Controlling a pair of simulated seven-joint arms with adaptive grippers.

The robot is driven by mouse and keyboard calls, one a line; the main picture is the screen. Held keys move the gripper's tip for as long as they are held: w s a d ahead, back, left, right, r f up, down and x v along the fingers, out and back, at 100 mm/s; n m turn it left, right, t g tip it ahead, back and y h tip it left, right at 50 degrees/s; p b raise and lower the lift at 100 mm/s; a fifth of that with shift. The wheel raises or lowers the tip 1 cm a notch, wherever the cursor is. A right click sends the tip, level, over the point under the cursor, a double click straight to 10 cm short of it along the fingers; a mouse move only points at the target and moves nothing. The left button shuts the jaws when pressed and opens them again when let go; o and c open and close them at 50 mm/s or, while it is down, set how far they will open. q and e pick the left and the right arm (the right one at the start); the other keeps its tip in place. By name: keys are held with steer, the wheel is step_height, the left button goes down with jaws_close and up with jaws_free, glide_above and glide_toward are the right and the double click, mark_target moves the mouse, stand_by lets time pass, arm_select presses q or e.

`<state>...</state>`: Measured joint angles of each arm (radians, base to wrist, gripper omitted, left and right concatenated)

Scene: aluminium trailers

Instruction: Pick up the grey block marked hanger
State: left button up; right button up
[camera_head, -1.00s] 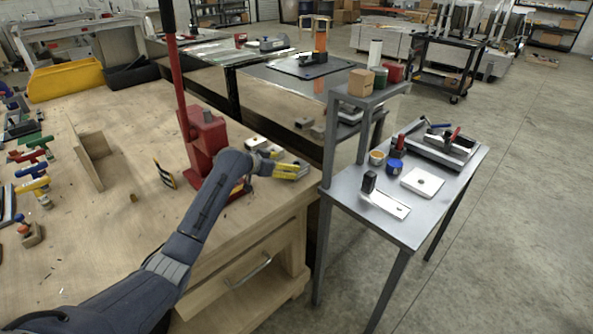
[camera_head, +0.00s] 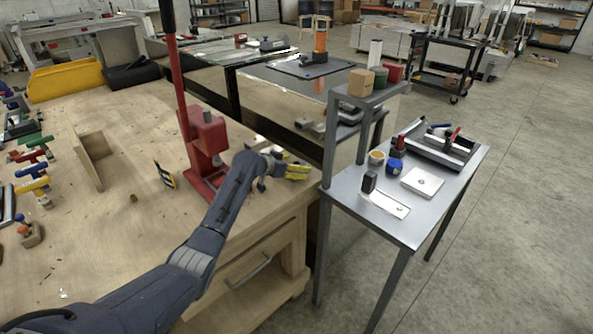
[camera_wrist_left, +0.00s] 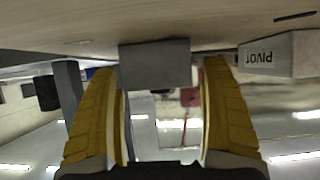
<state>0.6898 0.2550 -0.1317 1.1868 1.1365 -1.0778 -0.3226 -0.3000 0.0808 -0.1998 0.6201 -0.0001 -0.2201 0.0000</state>
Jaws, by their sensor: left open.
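A plain grey block (camera_wrist_left: 155,65) lies on the wooden bench, between the fingers in the left wrist view. No marking shows on the face I see, so I cannot tell whether it is the hanger block. A second grey block, marked PIVOT (camera_wrist_left: 280,54), lies beside it, its letters upside down in that view. My left gripper (camera_wrist_left: 160,105) is open, with one yellow finger on each side of the plain block and no clear contact. In the head view the left gripper (camera_head: 298,171) is low at the bench's right edge. My right gripper is not in view.
A red press (camera_head: 205,140) stands on the wooden bench (camera_head: 120,220) close left of the gripper. A grey metal table (camera_head: 385,225) with a raised shelf stands to the right. Coloured clamps lie at the bench's far left.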

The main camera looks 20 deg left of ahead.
arm_select(q)
steer(key=shift+c, duration=0.2)
steer(key=c, duration=1.5)
